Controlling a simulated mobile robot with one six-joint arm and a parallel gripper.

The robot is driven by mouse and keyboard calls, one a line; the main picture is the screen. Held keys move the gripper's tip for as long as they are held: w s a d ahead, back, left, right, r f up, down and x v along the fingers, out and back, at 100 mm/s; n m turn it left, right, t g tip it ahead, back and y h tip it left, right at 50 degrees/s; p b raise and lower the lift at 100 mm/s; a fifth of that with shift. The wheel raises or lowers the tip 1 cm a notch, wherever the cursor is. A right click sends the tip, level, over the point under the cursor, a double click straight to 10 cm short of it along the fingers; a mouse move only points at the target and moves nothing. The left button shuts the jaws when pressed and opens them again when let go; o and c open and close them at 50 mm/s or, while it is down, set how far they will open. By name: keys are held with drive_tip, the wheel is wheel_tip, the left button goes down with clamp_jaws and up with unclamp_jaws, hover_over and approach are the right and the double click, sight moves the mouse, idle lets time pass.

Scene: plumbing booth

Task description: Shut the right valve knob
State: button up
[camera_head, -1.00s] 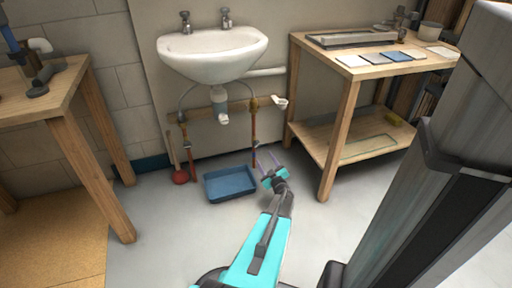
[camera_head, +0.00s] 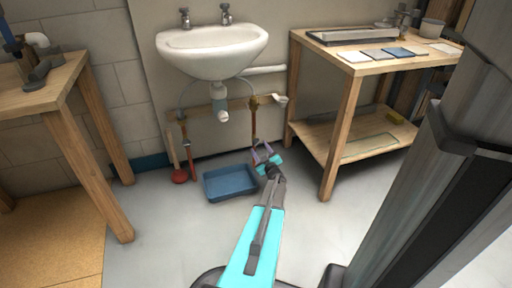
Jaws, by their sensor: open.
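The white sink (camera_head: 212,52) hangs on the wall, with copper pipes running down below it on both sides. The right pipe (camera_head: 254,122) carries brass fittings near its top. The right valve knob is too small to make out clearly on it. My gripper (camera_head: 264,153) is open and empty, in front of the lower part of the right pipe, low beneath the sink. It partly covers the lower end of that pipe. I cannot tell whether it touches the pipe.
A blue tray (camera_head: 230,183) lies on the floor left of my gripper. A red plunger (camera_head: 179,175) stands by the left pipe. A wooden workbench (camera_head: 345,122) stands at right, and a wooden table (camera_head: 62,112) at left.

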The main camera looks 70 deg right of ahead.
sight(257, 143)
drive_tip(key=shift+b+x, duration=0.75)
drive_tip(key=shift+x, duration=1.9)
drive_tip(key=shift+c, duration=0.2)
drive_tip(key=c, duration=1)
drive_tip(key=shift+a, duration=0.4)
drive_tip(key=shift+d+r, duration=0.1)
drive_tip(key=shift+d, duration=0.3)
